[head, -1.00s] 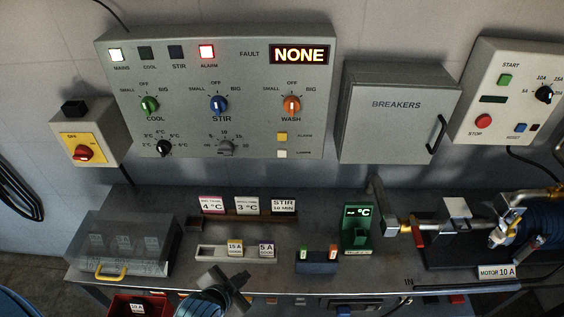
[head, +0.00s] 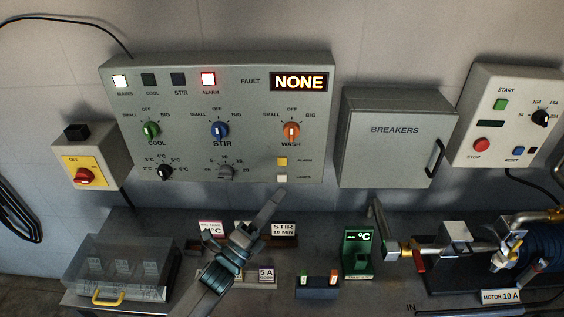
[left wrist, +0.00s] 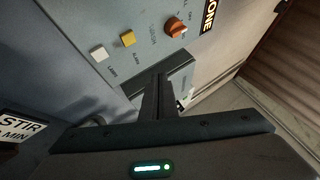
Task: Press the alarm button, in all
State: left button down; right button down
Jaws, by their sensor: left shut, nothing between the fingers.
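The alarm button is a yellow square (head: 282,161) low on the right part of the grey control panel (head: 255,110), above a white lamps button (head: 282,178). In the left wrist view the yellow alarm button (left wrist: 128,39) stands out on the panel face, with the white button (left wrist: 98,53) beside it. My left gripper (head: 275,197) is shut and empty, just below the panel's lower edge and apart from the button. It also shows in the left wrist view (left wrist: 158,80). My right gripper is not in view.
The breakers box (head: 391,140) hangs to the right of the panel. On the bench below stand label cards (head: 284,229), a green temperature unit (head: 358,250) and a clear cover (head: 120,265) with a yellow handle. The wall in front of the gripper is close.

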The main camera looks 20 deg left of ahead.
pick_arm(q)
jog(key=shift+r+m, duration=0.25)
jog(key=shift+m, duration=0.05)
jog(key=shift+w, duration=0.15)
jog(key=b, duration=0.3)
send_near(282, 161)
jog(key=shift+w+d+r, duration=0.7)
jog(key=shift+w+d, duration=0.2)
jog(key=shift+d, duration=0.05)
jog(key=shift+w+d+r, duration=0.7)
jog(key=shift+w+d, duration=0.2)
jog(key=shift+d, duration=0.1)
jog(key=shift+w+a+b, duration=0.25)
jog(key=shift+w+b, duration=0.35)
jog(key=shift+w, duration=0.2)
dwell(1.4)
jog(key=shift+s, duration=0.15)
jog(key=shift+s+d+p, duration=0.25)
jog(key=shift+s+p, duration=0.05)
jog(key=shift+s, duration=0.35)
